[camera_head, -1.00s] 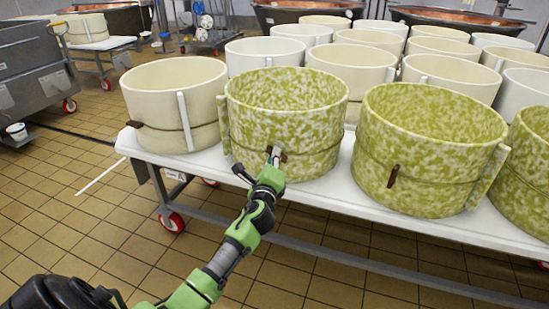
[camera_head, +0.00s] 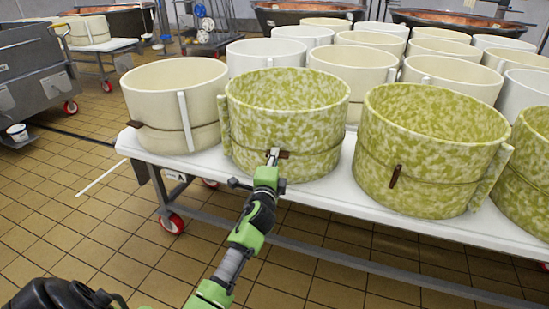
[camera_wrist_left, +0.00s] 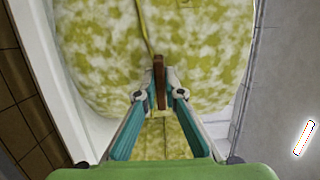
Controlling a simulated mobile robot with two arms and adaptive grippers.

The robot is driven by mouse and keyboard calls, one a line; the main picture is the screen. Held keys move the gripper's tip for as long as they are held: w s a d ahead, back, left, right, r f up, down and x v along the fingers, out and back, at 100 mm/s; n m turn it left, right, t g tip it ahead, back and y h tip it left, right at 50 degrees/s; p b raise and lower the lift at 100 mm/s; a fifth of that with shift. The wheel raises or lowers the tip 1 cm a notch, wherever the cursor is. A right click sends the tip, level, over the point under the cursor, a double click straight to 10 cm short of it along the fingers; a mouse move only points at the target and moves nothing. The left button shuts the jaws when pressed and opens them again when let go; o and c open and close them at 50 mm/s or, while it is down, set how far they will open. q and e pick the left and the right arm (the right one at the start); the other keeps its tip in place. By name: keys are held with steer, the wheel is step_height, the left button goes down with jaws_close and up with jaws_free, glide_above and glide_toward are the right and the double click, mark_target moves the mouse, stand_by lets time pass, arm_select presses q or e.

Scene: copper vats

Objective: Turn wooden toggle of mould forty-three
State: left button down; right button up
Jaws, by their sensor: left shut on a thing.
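A green-and-cream mottled round mould (camera_head: 290,105) stands in the front row of the table, second from the left. Its brown wooden toggle (camera_head: 284,155) is on the front wall, by the thin band line, and looks roughly level in the head view. My left gripper (camera_head: 273,157) is at this toggle. In the left wrist view the gripper's two fingers (camera_wrist_left: 160,98) close on both sides of the toggle (camera_wrist_left: 159,72), which sticks out between the tips. The fingers hide part of it. No number is legible on the mould. My right gripper is not in view.
The white wheeled table (camera_head: 330,192) carries several moulds in rows. A second mottled mould (camera_head: 430,130) with an upright toggle (camera_head: 395,176) stands just to the right. A plain cream mould (camera_head: 150,88) stands to the left. The tiled floor in front is clear.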

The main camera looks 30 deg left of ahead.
arm_select(q)
steer(key=shift+f, duration=0.15)
steer(key=c, duration=2.1)
jaws_free()
steer(key=shift+c, duration=0.2)
steer(key=v, duration=1.2)
steer(key=shift+d, duration=0.1)
